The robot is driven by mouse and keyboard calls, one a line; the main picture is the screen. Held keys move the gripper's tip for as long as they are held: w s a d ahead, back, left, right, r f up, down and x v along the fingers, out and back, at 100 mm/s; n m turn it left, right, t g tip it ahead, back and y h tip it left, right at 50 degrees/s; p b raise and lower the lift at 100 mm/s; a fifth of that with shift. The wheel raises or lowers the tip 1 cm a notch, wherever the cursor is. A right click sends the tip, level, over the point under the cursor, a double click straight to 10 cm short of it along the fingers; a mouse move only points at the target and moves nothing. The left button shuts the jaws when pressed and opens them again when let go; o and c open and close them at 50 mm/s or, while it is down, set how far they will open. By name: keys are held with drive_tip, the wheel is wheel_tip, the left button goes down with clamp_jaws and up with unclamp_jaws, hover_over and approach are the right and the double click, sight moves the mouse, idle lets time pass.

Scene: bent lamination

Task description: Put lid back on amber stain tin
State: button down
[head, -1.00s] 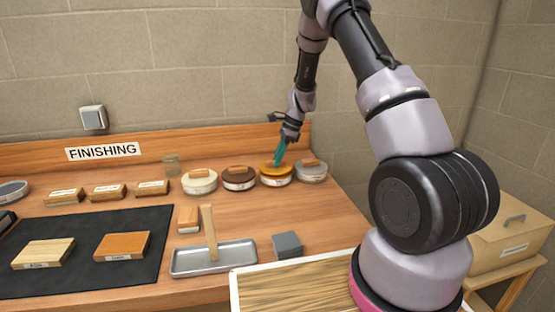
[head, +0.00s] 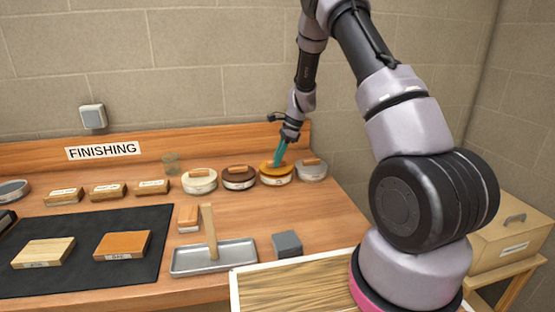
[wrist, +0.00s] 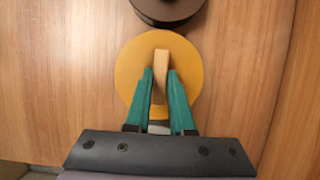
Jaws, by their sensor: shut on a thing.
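The amber stain tin (head: 276,181) stands on the bench between the dark brown tin and the grey tin. Its round amber lid (wrist: 130,75) has a wooden bar handle (wrist: 161,62). My gripper (wrist: 161,80), with teal fingers, is shut on this handle, one finger on each side. In the head view my gripper (head: 276,161) comes down from above, and the lid (head: 268,165) shows at the top of the tin. I cannot tell whether the lid is fully seated. In the wrist view the lid hides the tin.
The dark brown tin (head: 238,180) is close on the left, with a cream tin (head: 199,184) beyond it. The grey tin (head: 312,173) is close on the right. A metal tray (head: 230,260), a grey block (head: 287,244) and wooden blocks lie nearer the front.

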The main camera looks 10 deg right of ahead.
drive_tip(key=shift+c, duration=1.1)
unclamp_jaws()
drive_tip(key=shift+r, duration=3.5)
clamp_jaws()
